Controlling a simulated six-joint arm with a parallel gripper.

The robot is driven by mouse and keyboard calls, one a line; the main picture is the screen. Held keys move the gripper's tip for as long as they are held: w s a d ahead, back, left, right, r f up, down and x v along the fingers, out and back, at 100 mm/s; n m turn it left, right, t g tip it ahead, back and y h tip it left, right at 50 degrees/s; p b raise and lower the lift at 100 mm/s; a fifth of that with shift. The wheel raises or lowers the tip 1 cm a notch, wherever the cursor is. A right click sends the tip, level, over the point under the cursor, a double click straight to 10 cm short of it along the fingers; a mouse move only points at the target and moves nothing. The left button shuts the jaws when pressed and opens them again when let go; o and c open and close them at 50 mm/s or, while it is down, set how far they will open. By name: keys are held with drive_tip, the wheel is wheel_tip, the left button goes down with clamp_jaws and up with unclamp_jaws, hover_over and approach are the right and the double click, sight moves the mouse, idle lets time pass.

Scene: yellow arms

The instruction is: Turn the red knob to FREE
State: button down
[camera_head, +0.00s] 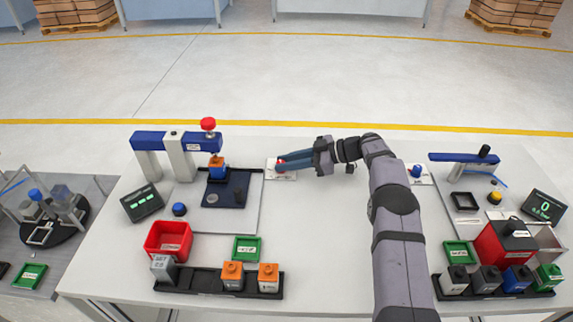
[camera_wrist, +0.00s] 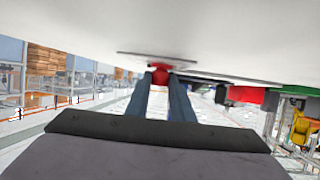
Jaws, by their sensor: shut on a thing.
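The red knob (camera_head: 281,165) sits on a small white plate (camera_head: 284,175) on the table, left of centre in the head view. My gripper (camera_head: 281,160) reaches it from the right, lying nearly level, with its blue fingers shut on the knob. In the wrist view the red knob (camera_wrist: 160,68) shows between the tips of the two fingers (camera_wrist: 160,78). The fingers hide part of the knob. The word FREE and the knob's pointer are too small or hidden to read.
Left of the plate stand a blue press frame with a red-topped post (camera_head: 208,125) and a dark blue tray (camera_head: 224,188). A red bin (camera_head: 168,240) and a black rack (camera_head: 200,281) are in front. A second station with a blue knob (camera_head: 416,171) is right of my arm.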

drive_tip(key=shift+a+r, duration=0.1)
drive_tip(key=shift+r, duration=0.05)
drive_tip(key=c, duration=1.5)
unclamp_jaws()
drive_tip(key=shift+c, duration=0.2)
drive_tip(key=shift+d, duration=0.4)
drive_tip(key=shift+b+v, duration=0.85)
drive_tip(key=shift+v, duration=2.45)
drive_tip(key=shift+r, duration=0.1)
